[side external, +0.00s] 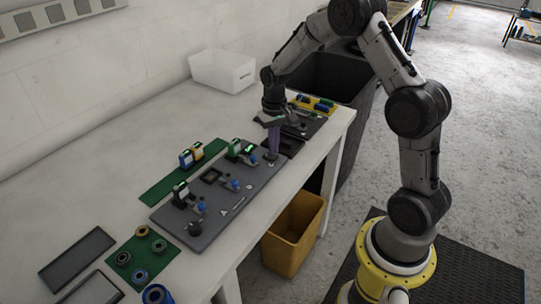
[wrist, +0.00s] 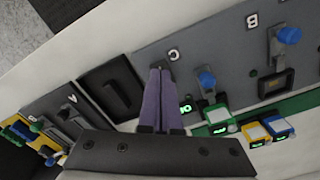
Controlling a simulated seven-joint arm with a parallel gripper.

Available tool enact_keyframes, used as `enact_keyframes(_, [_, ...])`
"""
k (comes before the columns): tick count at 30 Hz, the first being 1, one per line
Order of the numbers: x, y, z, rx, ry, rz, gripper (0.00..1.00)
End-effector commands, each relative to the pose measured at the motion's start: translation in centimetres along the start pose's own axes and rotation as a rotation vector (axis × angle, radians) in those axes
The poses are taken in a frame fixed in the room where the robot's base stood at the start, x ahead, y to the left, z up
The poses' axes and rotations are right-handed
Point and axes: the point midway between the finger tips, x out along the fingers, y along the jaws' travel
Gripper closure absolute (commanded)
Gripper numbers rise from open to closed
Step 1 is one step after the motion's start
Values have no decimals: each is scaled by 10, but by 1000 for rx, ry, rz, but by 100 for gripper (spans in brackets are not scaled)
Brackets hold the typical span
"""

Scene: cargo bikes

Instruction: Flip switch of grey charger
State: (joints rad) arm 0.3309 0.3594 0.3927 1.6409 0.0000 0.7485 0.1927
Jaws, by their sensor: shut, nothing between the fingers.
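A long grey charger panel (side external: 222,203) lies on the white table and also fills the right of the wrist view (wrist: 222,52). It carries several stations with blue-capped levers (wrist: 207,82) and white letters, C and B among them. My gripper (side external: 272,153) points down at the panel's far right end. Its purple fingers (wrist: 160,72) are together and empty. Their tips are at a small dark part beside the letter C, which they mostly cover; I cannot tell whether they touch it.
Blue and yellow batteries (side external: 190,157) stand on a green mat (side external: 160,190). A white bin (side external: 222,70) stands at the back.

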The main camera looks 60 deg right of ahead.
Motion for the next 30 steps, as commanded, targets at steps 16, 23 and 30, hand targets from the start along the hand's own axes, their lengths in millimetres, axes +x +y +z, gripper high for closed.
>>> enact_keyframes(16, [0, 0, 0, 0, 0, 0, 100])
enact_keyframes(23, [4, 0, 0, 0, -1, 0, 100])
enact_keyframes(30, [7, 0, 0, 0, -1, 0, 100])
